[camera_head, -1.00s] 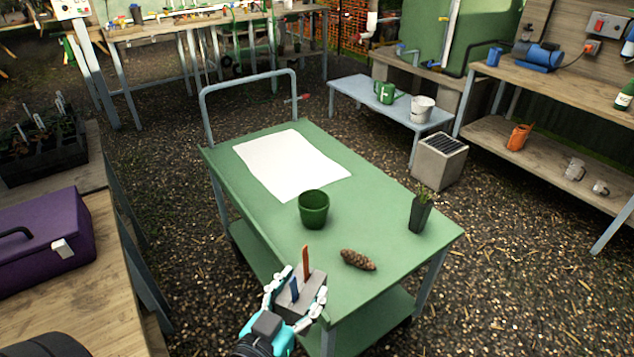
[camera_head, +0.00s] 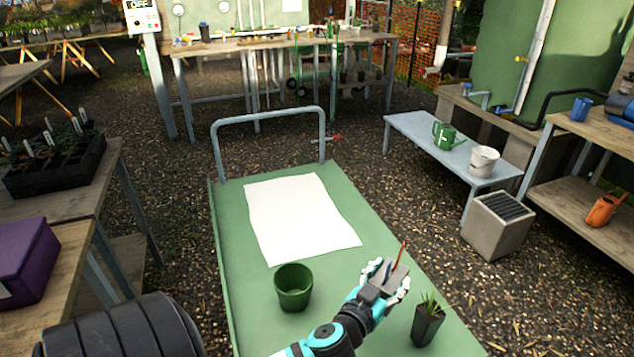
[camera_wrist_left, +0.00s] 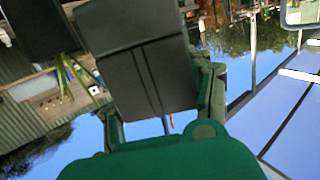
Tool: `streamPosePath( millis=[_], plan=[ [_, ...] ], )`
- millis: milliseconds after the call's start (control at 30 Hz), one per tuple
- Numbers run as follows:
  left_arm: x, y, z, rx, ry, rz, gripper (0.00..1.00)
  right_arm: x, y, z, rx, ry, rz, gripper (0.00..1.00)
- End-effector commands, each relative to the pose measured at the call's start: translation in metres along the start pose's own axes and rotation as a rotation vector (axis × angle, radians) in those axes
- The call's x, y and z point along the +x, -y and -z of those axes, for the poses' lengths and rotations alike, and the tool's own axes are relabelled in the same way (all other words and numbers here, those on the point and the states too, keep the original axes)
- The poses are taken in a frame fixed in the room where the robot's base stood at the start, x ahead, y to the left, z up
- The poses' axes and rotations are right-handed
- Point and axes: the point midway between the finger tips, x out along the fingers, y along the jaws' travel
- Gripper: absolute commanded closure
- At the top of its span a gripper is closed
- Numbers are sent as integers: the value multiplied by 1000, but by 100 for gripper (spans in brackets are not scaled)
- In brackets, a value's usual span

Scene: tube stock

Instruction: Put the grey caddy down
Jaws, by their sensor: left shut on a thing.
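The grey caddy (camera_head: 389,282) is a small grey block-like holder with an orange-brown stick and a blue item standing in it. My left gripper (camera_head: 383,281) is shut on it and holds it over the green cart, tilted a little. The gap to the cart top is hard to judge. In the left wrist view the dark caddy (camera_wrist_left: 143,70) sits between the fingers of the gripper (camera_wrist_left: 165,110). My right gripper is in neither view.
The green cart (camera_head: 235,240) carries a white sheet (camera_head: 300,218), a green pot (camera_head: 293,288) and a dark potted plant (camera_head: 427,320). Bare cart top lies around the sheet. A purple box (camera_head: 22,262) stands on the left bench. A blue-grey bench (camera_head: 420,135) stands beyond the cart.

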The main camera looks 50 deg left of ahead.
Motion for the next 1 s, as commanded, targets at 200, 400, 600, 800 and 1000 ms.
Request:
streamPosePath(
  millis=[200, 400, 600, 800, 1000],
  plan=[
    [76, 49, 5, -18, -5, 126, 82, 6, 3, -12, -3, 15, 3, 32],
    [109, 77, 11, -29, -2, 193, 82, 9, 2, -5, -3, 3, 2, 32],
    [121, 86, -6, -31, 4, 215, 82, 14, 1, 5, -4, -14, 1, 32],
    [126, 85, -41, -30, 2, 212, 82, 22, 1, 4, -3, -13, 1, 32],
    [128, 85, -61, -30, 2, 213, 82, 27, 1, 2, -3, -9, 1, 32]
  ],
)
